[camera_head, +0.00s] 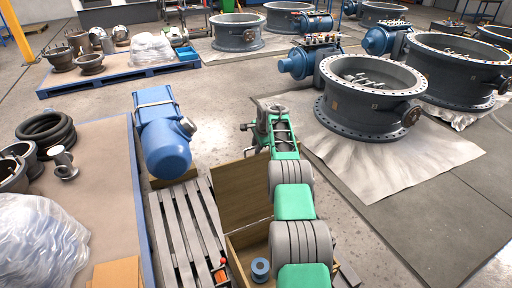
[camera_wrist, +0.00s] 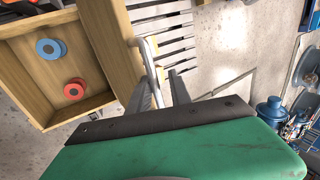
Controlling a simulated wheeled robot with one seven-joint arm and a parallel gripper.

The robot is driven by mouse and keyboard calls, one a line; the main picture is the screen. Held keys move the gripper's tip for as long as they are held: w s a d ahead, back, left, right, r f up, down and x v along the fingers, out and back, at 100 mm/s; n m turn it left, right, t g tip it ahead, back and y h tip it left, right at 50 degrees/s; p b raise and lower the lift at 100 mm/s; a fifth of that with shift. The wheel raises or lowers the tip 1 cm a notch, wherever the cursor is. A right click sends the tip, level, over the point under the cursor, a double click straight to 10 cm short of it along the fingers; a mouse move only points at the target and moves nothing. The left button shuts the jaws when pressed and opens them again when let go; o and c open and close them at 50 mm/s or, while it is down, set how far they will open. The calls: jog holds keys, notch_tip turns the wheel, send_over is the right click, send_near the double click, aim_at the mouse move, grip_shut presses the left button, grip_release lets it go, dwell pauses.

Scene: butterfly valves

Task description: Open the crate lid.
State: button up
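The wooden crate (camera_wrist: 22,72) is at the left in the wrist view, and partly behind my arm in the head view (camera_head: 238,262). Its lid (camera_head: 240,193) is open and stands up steeply; in the wrist view it shows nearly edge-on (camera_wrist: 108,45). A pale metal handle (camera_wrist: 148,62) sticks out from the lid's outer face. My gripper (camera_wrist: 162,88) is beside that face, its two fingers apart with the handle's bar reaching between them. I see a gap at the fingers; contact with the bar is unclear. In the head view my arm hides the handle.
A blue roll (camera_wrist: 50,49) and a red roll (camera_wrist: 74,89) are in the crate. A slatted pallet (camera_head: 180,225) lies left of the crate, with a blue motor (camera_head: 163,135) behind. A large flanged valve ring (camera_head: 370,90) stands right.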

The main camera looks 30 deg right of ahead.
jog(key=shift+s+f, duration=0.2)
jog(key=shift+f, duration=0.1)
jog(key=shift+s+r, duration=0.1)
jog(key=shift+r, duration=0.05)
jog(key=b+v, duration=0.1)
jog(key=v, duration=0.6)
jog(key=shift+r+b, duration=0.35)
jog(key=shift+r, duration=0.15)
